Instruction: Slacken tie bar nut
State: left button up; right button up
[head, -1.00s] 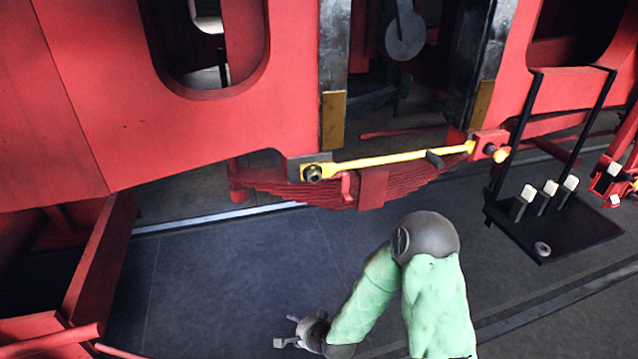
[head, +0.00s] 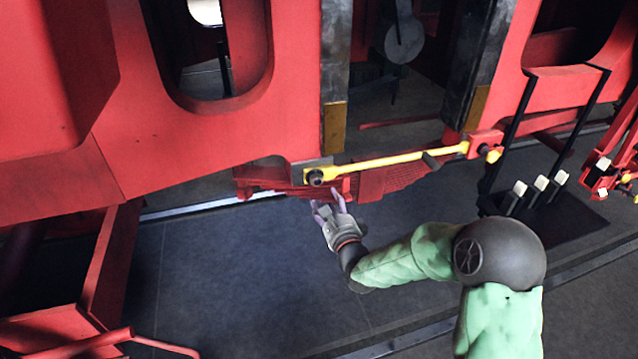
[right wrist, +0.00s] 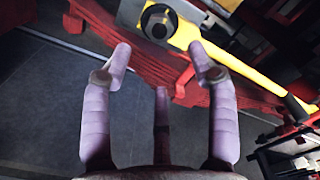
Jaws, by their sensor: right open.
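A dark nut (head: 316,177) shows at the left end of the yellow tie bar (head: 390,162), against the red frame. In the right wrist view the nut (right wrist: 158,22) sits beyond the spread lilac fingers (right wrist: 162,58), in the yellow bar end (right wrist: 187,32). My left gripper is not in view.
A red leaf spring (head: 395,180) hangs just behind and below the bar. A dark rack with white-topped handles (head: 540,184) stands at the right. Red beams (head: 100,270) are at lower left. The dark floor (head: 230,270) between is clear.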

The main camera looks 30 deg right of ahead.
aim_at(318, 183)
jog(key=x, duration=0.9)
jog(key=shift+p, duration=0.3)
jog(key=shift+s, duration=0.1)
jog(key=shift+c, duration=0.3)
jog(key=c, duration=1.1)
